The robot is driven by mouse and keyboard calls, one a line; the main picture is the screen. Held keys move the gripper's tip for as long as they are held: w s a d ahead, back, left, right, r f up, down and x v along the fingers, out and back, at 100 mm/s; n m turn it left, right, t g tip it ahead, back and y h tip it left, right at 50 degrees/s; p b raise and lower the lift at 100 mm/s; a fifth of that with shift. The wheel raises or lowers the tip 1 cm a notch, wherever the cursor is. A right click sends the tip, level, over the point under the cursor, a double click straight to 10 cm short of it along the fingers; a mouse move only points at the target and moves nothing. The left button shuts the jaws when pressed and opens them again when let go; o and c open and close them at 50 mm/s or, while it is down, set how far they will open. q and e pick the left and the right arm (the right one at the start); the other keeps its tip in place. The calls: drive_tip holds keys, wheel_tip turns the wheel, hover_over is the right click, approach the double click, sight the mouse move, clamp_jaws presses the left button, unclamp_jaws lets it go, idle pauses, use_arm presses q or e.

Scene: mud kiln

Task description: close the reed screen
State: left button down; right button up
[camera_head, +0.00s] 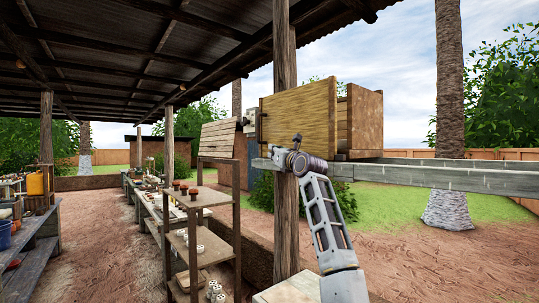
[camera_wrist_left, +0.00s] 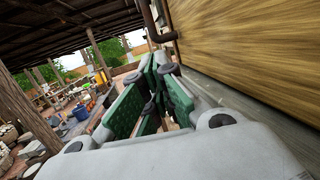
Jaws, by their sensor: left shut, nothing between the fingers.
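The reed screen (camera_head: 298,112) is a flat, straw-coloured panel on the near side of a wooden box (camera_head: 366,118) in the head view. Its right edge stands near the box side, with a gap above between them. It also fills the upper right of the left wrist view (camera_wrist_left: 250,45). A dark bent bar (camera_wrist_left: 157,22), perhaps a handle, shows at its left edge there. My right gripper is out of view.
A grey wooden beam (camera_head: 440,178) runs under the box to the right. A wooden post (camera_head: 285,225) stands close by my arm. A shelf (camera_head: 203,197) with small pots stands to the left, before a long table. The dirt ground at right is clear.

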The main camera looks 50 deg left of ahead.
use_arm(q)
drive_tip(key=shift+b+v, duration=0.35)
drive_tip(key=shift+v, duration=1.45)
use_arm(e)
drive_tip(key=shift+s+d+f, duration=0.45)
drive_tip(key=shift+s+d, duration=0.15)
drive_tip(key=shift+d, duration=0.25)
use_arm(q)
drive_tip(key=shift+f, duration=0.1)
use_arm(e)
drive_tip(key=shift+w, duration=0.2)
